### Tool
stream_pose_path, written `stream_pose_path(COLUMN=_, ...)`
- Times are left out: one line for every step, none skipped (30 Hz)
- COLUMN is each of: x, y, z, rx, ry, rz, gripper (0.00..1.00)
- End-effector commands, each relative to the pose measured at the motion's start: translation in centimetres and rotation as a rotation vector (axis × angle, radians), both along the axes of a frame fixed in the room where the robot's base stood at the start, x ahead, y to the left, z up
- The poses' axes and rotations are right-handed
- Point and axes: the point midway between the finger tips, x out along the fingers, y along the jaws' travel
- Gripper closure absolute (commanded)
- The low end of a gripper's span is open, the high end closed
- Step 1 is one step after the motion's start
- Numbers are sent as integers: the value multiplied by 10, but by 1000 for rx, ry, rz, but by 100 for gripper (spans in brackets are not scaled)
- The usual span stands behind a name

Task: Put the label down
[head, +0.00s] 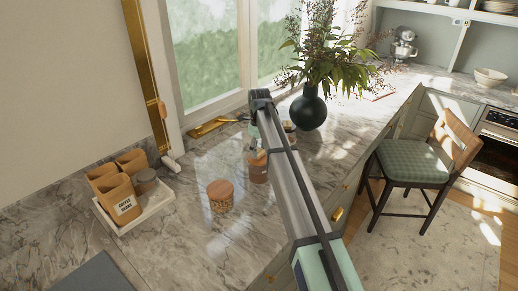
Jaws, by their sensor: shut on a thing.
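My arm reaches from the lower right up to a bend in front of the window, in the head view. My gripper (251,146) hangs beyond that bend, low over the counter, small and mostly hidden by my own arm. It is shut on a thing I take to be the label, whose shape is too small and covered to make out. Just below it stands a wooden-lidded jar (258,168); I cannot tell whether they touch. Printed lettering reading "coffee beans" (125,205) shows on the front basket (116,192) at the left.
Another wooden-lidded jar (220,195) stands on the marble counter (190,250). A dark vase (307,112) with branches stands behind my arm. A gold tray (208,126) lies by the window. Counter around the middle jar is clear.

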Motion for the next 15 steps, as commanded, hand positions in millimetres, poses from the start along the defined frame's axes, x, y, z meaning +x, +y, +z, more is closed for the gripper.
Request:
stream_pose_path(x=-1, y=0, z=-2, rx=0, ry=0, rz=0, gripper=56)
stream_pose_path(x=-1, y=0, z=-4, rx=0, ry=0, rz=0, gripper=56)
stream_pose_path(x=0, y=0, z=-5, rx=0, ry=-1, rz=0, gripper=56)
stream_pose_path(x=0, y=0, z=-5, rx=0, ry=-1, rz=0, gripper=56)
stream_pose_path(x=0, y=0, z=-5, rx=0, ry=-1, rz=0, gripper=56)
stream_pose_path(x=0, y=0, z=-5, rx=0, ry=-1, rz=0, gripper=56)
stream_pose_path(x=0, y=0, z=-5, rx=0, ry=-1, rz=0, gripper=56)
stream_pose_path(x=0, y=0, z=-5, rx=0, ry=-1, rz=0, gripper=56)
stream_pose_path(x=0, y=0, z=-6, rx=0, ry=-1, rz=0, gripper=56)
stream_pose_path(x=0, y=0, z=-6, rx=0, ry=-1, rz=0, gripper=56)
stream_pose_path(x=0, y=0, z=-7, rx=0, ry=-1, rz=0, gripper=56)
stream_pose_path(x=0, y=0, z=-8, rx=0, ry=-1, rz=0, gripper=56)
stream_pose_path(x=0, y=0, z=-9, rx=0, ry=-1, rz=0, gripper=56)
stream_pose_path(x=0, y=0, z=-9, rx=0, ry=-1, rz=0, gripper=34)
stream_pose_path(x=0, y=0, z=-8, rx=0, ry=-1, rz=0, gripper=19)
